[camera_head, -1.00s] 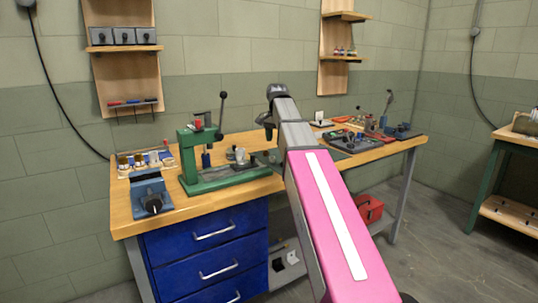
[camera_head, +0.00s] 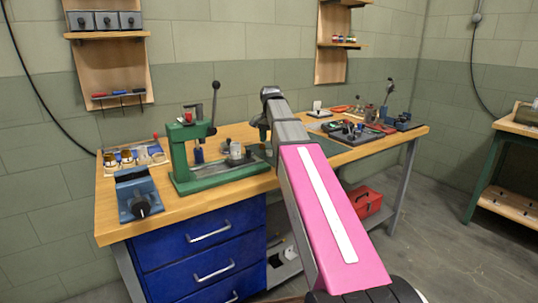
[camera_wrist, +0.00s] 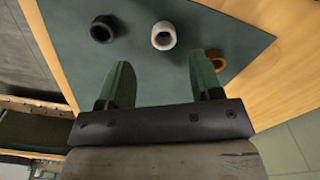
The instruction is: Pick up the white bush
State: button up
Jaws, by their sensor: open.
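The white bush (camera_wrist: 165,26) is a short white ring on a dark green mat (camera_wrist: 238,30). In the wrist view it lies beyond my fingertips, roughly centred between them. My gripper (camera_wrist: 164,72) is open and empty, with both green fingers apart over the mat. A black bush (camera_wrist: 112,22) lies to the left of the white one. A brown bush (camera_wrist: 219,57) lies to the right, partly hidden by the right finger. In the head view my arm hides the bushes, and I cannot make out the fingertips there.
A tray of tools (camera_head: 350,131) lies to the right. A red toolbox (camera_head: 366,201) sits under the bench.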

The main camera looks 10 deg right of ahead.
aim_at(269, 153)
jog(key=shift+a+f, duration=0.15)
jog(key=shift+f, duration=1.15)
jog(key=shift+a+f, duration=0.15)
jog(key=shift+f, duration=1.15)
jog(key=c, duration=1)
